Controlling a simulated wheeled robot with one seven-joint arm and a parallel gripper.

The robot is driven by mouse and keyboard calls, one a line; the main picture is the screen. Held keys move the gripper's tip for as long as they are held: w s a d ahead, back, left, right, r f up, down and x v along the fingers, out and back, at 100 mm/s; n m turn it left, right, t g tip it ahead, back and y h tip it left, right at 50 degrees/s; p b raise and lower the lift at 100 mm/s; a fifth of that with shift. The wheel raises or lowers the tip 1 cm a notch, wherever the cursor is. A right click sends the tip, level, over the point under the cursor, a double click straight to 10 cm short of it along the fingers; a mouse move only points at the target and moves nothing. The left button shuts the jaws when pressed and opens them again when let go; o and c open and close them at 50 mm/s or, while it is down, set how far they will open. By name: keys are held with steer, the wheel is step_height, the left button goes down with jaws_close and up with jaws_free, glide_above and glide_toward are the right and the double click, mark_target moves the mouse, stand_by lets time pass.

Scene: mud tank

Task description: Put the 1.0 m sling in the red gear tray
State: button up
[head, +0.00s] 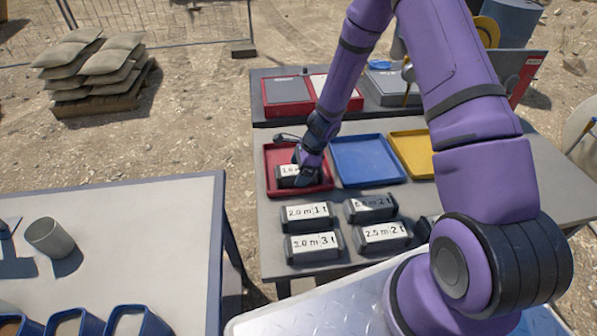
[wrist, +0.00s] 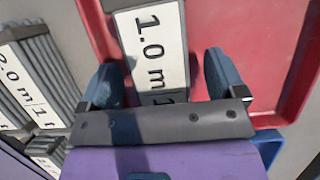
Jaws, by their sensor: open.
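The 1.0 m sling (head: 287,171) is a dark bundle with a white label, lying in the red gear tray (head: 270,158) on the grey table. In the wrist view its label (wrist: 153,45) reads 1.0 m, and the red floor of the tray (wrist: 245,40) shows beside it. My gripper (head: 297,172) is down at the tray, over the right end of the sling. In the wrist view my gripper (wrist: 162,75) is open, with one blue finger on each side of the sling. Gaps show between fingers and sling, and the sling's lower end is hidden.
Several labelled slings, such as a 2.0 m one (head: 307,212) and a 2.5 m one (head: 383,233), lie in front of the trays. A blue tray (head: 367,160) and a yellow tray (head: 415,150) stand to the right. A table with a cup (head: 53,237) is at left.

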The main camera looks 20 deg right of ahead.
steer(key=s+d+r+n+t, duration=0.1)
steer(key=s+r+n, duration=0.2)
steer(key=r, duration=0.8)
steer(key=s+d+r+n, duration=0.1)
steer(key=s+r+n, duration=0.25)
steer(key=r, duration=0.85)
steer(key=s+d+r+n+t, duration=0.1)
steer(key=s+r+n, duration=0.2)
steer(key=r, duration=0.8)
steer(key=s+d+r+n+t+h, duration=0.1)
steer(key=s+r+n, duration=0.4)
steer(key=s, duration=0.5)
steer(key=s+d+r+n+t+h, duration=0.1)
steer(key=s+d+r+n+h, duration=0.2)
steer(key=s, duration=0.8)
steer(key=shift+r+n, duration=1.35)
steer(key=shift+r, duration=1)
